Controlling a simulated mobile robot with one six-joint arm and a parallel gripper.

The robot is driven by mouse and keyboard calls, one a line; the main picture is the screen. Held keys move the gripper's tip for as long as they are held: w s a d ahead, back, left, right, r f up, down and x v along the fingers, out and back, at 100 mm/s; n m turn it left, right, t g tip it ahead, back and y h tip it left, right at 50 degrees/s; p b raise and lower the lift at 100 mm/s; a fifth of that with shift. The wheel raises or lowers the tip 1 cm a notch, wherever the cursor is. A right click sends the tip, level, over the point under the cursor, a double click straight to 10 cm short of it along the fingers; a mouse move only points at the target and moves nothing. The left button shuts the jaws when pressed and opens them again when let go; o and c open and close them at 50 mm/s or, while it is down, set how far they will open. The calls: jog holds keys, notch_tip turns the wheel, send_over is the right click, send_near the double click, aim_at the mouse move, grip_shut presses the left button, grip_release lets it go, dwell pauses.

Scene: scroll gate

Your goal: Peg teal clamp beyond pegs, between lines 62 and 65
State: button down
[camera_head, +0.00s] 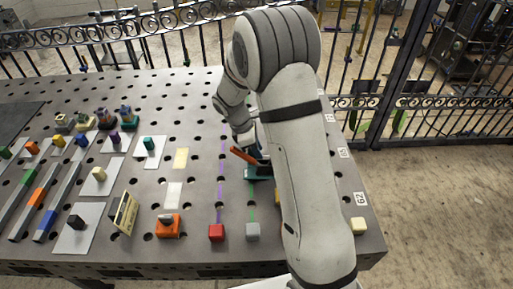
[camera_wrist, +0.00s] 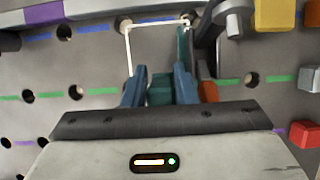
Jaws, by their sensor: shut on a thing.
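My gripper (camera_wrist: 160,72) is shut on the teal clamp (camera_wrist: 160,92), whose body shows between the two fingers in the wrist view. A teal bar (camera_wrist: 184,45) reaches ahead of the right finger, by a corner of a white outline (camera_wrist: 150,25) on the table. In the head view the teal clamp (camera_head: 258,174) is low over the table, partly hidden by my arm; I cannot tell whether it touches. An orange piece (camera_head: 243,156) is beside it. The tag 62 (camera_head: 360,198) is at the table's right edge, with a less readable tag (camera_head: 343,153) farther back.
Purple (camera_head: 222,160) and green lines run across the perforated table. Blocks, plates and an orange holder (camera_head: 168,225) fill the left. A dark rounded part (camera_wrist: 205,25) is near the outline.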

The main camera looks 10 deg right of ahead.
jog(key=shift+f+b, duration=0.55)
jog(key=shift+f, duration=0.35)
jog(key=c, duration=1.1)
grip_release()
jog(key=shift+f, duration=0.1)
jog(key=b+v, duration=0.1)
jog(key=v, duration=0.7)
jog(key=s+d+r+m+t+y, duration=0.1)
jog(key=s+r+m, duration=0.2)
jog(key=s+m, duration=0.2)
jog(key=s+r+m+t+y, duration=0.1)
jog(key=s+r+m, duration=0.3)
jog(key=s, duration=0.8)
jog(key=s+d+r+m+t+y, duration=0.1)
jog(key=s+r+m+t+y, duration=0.1)
jog(key=s+r+m, duration=0.2)
jog(key=shift+s+d+m, duration=0.15)
jog(key=shift+s+m, duration=0.55)
jog(key=shift+s, duration=0.45)
jog(key=shift+s+d+m, duration=0.15)
jog(key=shift+s+m, duration=0.55)
jog(key=shift+s, duration=0.45)
